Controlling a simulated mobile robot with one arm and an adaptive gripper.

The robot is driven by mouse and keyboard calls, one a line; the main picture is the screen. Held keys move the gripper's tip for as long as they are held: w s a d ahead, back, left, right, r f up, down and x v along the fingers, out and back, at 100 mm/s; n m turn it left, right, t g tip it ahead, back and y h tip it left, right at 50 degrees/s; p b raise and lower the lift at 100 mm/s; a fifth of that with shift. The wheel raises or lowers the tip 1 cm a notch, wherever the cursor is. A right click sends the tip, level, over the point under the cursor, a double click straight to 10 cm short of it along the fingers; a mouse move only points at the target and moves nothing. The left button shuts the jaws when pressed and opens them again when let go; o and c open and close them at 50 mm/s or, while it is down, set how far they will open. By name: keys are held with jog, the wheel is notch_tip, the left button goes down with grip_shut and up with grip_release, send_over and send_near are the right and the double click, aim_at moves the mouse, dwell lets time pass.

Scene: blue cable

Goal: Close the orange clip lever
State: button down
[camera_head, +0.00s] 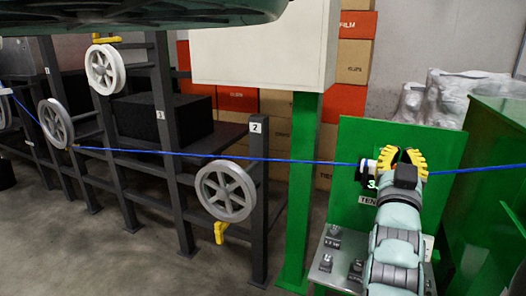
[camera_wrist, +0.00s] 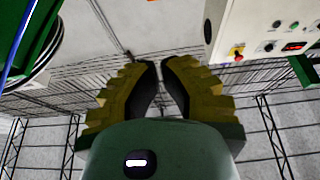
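A yellow-orange lever (camera_head: 220,232) hangs below the grey wheel on the post marked 2. Another yellow-orange lever (camera_head: 107,39) sits above the upper white wheel. I cannot tell whether either is the orange clip lever. My gripper (camera_head: 403,153) is in front of the green panel (camera_head: 350,140) at the right, by the cable's path. It hides part of a white fitting (camera_head: 368,165) there, and a clip could be hidden behind it. In the wrist view, the yellow fingertips (camera_wrist: 159,64) nearly meet, with a narrow gap and nothing seen between them.
The taut blue cable (camera_head: 250,158) runs from the left wheels to the green panel and beyond to the right. Dark shelving (camera_head: 165,130), a grey wheel (camera_head: 226,191) and a green post (camera_head: 304,170) stand left. A control box (camera_wrist: 265,30) shows in the wrist view.

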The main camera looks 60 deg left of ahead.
jog(key=shift+v, duration=2.45)
jog(key=shift+r, duration=0.1)
